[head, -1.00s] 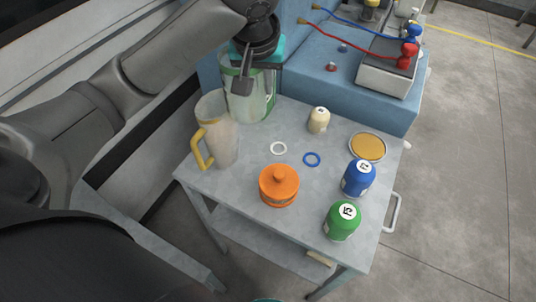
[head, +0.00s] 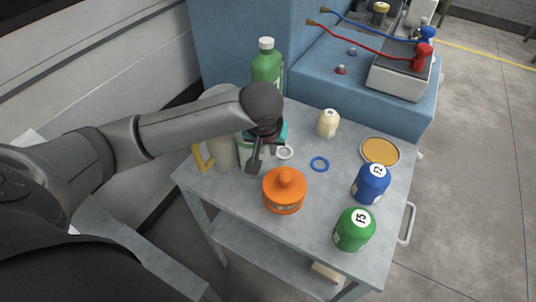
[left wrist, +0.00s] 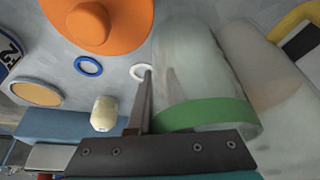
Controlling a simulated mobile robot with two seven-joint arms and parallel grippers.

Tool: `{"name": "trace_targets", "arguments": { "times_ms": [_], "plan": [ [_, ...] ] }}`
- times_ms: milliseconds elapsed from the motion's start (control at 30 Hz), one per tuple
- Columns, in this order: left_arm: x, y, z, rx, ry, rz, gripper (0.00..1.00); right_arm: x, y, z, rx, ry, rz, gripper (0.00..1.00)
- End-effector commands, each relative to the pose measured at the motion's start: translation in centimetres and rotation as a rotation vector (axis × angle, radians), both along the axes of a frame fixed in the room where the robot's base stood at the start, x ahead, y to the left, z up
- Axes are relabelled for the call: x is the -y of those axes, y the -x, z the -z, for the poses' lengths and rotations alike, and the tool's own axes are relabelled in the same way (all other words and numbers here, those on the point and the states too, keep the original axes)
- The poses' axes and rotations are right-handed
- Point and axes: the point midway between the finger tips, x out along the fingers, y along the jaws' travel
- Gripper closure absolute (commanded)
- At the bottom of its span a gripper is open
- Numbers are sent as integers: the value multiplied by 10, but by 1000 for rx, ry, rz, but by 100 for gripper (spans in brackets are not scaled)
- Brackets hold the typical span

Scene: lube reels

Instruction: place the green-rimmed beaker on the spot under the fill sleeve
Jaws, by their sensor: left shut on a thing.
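My left gripper (head: 258,152) is above the left part of the grey cart, shut on the clear green-rimmed beaker (head: 249,156). My arm and gripper hide much of the beaker in the head view. In the left wrist view the beaker's green rim (left wrist: 210,117) is beside the dark gripper finger, and its clear body extends away from it. I cannot tell whether its base touches the cart top. I cannot make out the fill sleeve or the spot under it. My right gripper is not in view.
A yellow-handled pitcher (head: 221,152) is close left of the beaker. An orange lidded pot (head: 284,192) is in front, a green bottle (head: 267,68) behind. A white ring (head: 285,152), blue ring (head: 320,164), cream bottle (head: 328,123), blue bottle (head: 371,185) and green bottle (head: 355,230) are rightward.

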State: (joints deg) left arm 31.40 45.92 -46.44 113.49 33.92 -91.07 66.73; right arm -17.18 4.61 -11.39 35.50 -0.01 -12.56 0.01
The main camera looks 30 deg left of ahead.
Motion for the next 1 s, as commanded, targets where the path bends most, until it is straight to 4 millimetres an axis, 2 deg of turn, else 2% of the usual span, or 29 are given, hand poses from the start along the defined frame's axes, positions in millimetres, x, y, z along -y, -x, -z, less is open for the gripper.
{"name": "trace_targets", "arguments": {
  "times_ms": [33,100,500,533,767,1000],
  "plan": [
    [0,0,9,0,0,-1,100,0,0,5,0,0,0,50],
    [0,0,14,1,1,-1,100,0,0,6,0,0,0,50],
    [0,0,17,1,1,0,100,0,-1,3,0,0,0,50],
    [0,0,17,1,1,0,80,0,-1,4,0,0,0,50],
    [0,0,17,1,1,0,54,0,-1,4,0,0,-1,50],
    [0,0,17,2,0,0,53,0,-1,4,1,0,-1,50]
  ]
}}
